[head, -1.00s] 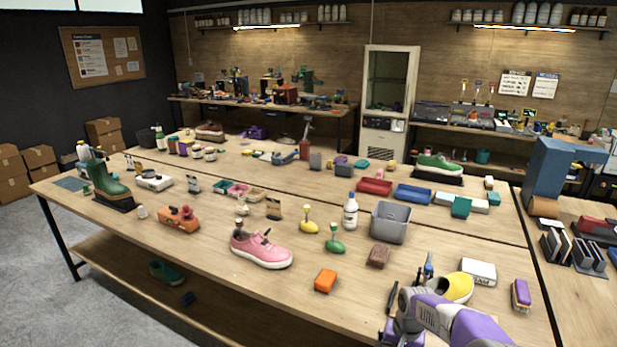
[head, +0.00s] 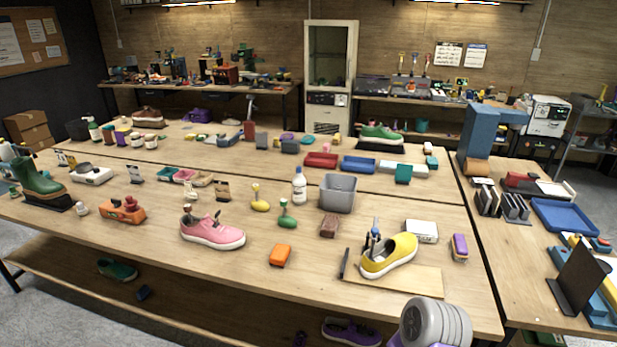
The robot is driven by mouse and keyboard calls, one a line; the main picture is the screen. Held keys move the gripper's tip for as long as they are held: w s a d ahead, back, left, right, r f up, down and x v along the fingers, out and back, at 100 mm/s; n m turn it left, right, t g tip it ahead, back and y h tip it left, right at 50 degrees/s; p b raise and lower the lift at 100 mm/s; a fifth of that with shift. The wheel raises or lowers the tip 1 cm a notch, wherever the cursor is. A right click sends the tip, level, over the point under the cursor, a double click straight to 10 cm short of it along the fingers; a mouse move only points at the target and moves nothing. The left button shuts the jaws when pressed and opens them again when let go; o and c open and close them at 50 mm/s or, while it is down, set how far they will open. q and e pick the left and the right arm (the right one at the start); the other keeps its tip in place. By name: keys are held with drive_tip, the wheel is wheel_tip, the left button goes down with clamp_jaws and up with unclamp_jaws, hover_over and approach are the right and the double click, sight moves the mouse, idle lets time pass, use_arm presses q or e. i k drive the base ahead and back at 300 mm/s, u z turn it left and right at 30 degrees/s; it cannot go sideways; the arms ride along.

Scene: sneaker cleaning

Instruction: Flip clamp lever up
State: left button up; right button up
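A yellow shoe (head: 392,257) sits on a thin wooden board (head: 420,279) near the front edge of the table. A small clamp-like fixture (head: 374,240) with dark and blue upright parts stands at the shoe's left side. It is too small to tell which part is the lever or how it is set. A dark upright piece (head: 344,263) stands at the board's left end. A grey, ribbed part of my own arm shows at the bottom right, in front of the board. Neither of my grippers is in view.
A side table with a blue tray (head: 570,216) stands farther right.

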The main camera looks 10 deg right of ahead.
sight(375, 230)
drive_tip(key=u, duration=0.55)
drive_tip(key=k, duration=0.65)
drive_tip(key=u, duration=0.45)
drive_tip(key=i, duration=1.25)
drive_tip(key=z, duration=1.25)
drive_tip(key=i, duration=0.25)
drive_tip(key=z, duration=0.15)
